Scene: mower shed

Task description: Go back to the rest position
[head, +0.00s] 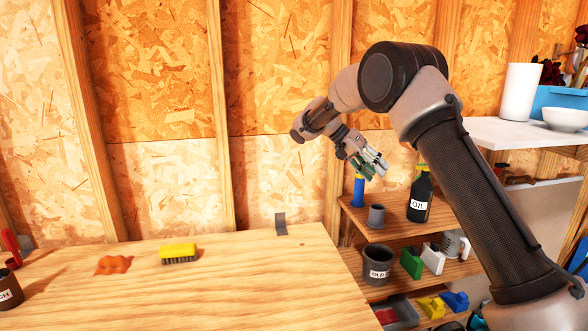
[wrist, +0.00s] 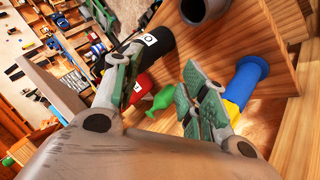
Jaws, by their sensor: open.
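My gripper (head: 368,163) is raised in front of the wooden wall, above the top shelf of a small wooden shelf unit (head: 400,232). In the wrist view my gripper (wrist: 160,95) has its two fingers apart with nothing held between them. Past the fingers there is a green nozzle-like piece (wrist: 163,100) and a black bottle (wrist: 156,46). My arm bends over from the right side of the head view.
A black OIL bottle (head: 420,196), a grey cup (head: 376,216) and a blue item (head: 359,190) stand below my gripper. A workbench (head: 220,290) at left holds a yellow brush (head: 178,253) and an orange cloth (head: 113,264). A white shelf (head: 510,132) is at right.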

